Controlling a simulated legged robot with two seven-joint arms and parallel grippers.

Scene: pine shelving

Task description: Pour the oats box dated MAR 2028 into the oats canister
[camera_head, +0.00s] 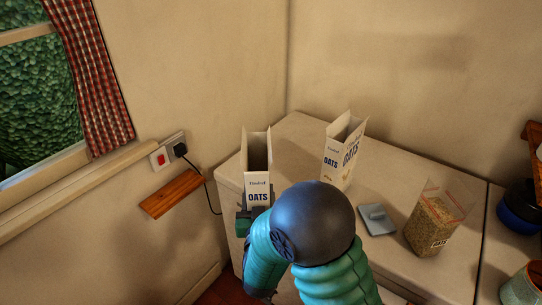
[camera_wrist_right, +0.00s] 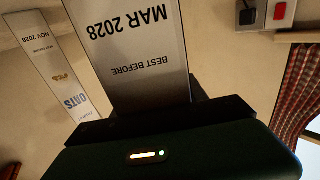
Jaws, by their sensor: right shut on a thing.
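My right gripper (camera_head: 250,215) is shut on an open-topped oats box (camera_head: 258,196) at the left end of the worktop; the box is upright. In the right wrist view this box (camera_wrist_right: 135,45) shows BEST BEFORE MAR 2028, upside down. A second open oats box (camera_head: 340,158) stands further back on the worktop; in the right wrist view it (camera_wrist_right: 50,65) reads NOV 2028. The clear oats canister (camera_head: 428,232), labelled OATS and partly filled with oats, stands to the right. A grey-blue lid (camera_head: 376,219) lies beside it. My left gripper is not in view.
The worktop (camera_head: 300,135) is clear between the boxes and the wall. A dark blue pot (camera_head: 519,207) and a greenish pot (camera_head: 522,288) stand at the far right. A small wooden shelf (camera_head: 170,193), a socket with a plug (camera_head: 180,149) and its cord are on the left wall.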

